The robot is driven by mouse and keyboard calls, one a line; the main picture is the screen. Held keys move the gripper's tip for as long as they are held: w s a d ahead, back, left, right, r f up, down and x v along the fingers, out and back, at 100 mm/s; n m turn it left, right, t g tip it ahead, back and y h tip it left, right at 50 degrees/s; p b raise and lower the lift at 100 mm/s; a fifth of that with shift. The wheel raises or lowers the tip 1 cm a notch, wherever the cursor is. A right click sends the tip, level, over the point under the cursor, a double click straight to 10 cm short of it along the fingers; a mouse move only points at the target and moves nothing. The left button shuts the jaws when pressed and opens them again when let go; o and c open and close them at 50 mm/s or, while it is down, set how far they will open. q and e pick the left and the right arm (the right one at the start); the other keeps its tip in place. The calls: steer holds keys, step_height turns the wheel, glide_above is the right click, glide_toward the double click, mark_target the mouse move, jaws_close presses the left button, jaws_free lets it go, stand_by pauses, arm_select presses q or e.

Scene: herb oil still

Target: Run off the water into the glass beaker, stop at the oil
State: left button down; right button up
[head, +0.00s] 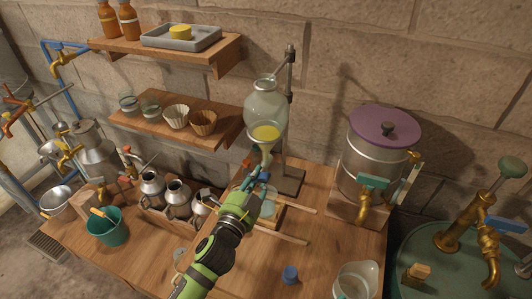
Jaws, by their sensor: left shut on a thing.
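The glass separating funnel (266,108) hangs upright on a metal stand (290,75). A yellow oil layer (265,133) shows in its lower part; I cannot make out a water layer below it. My left gripper (253,172) is at the funnel's narrow stem, shut on what seems to be its tap, which the fingers mostly hide. A glass vessel, apparently the beaker (270,192), stands under the stem on the bench, partly hidden by the gripper. Its liquid level cannot be read. My right gripper is not in view.
A steel pot with a purple lid (386,128) and a tap stands at the right. Metal cans (178,190) and a green bucket (105,228) are at the left. A glass jug (355,279) and a blue cap (290,274) are in front. Shelves (175,118) hang above.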

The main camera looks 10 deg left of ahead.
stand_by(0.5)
arm_select(q)
steer(key=shift+r+m+p, duration=0.1)
steer(key=shift+m+p, duration=0.2)
steer(key=shift+m, duration=0.8)
steer(key=shift+a, duration=0.1)
stand_by(3.7)
steer(key=shift+m+p, duration=0.35)
steer(key=shift+m, duration=1.35)
steer(key=c, duration=1)
jaws_free()
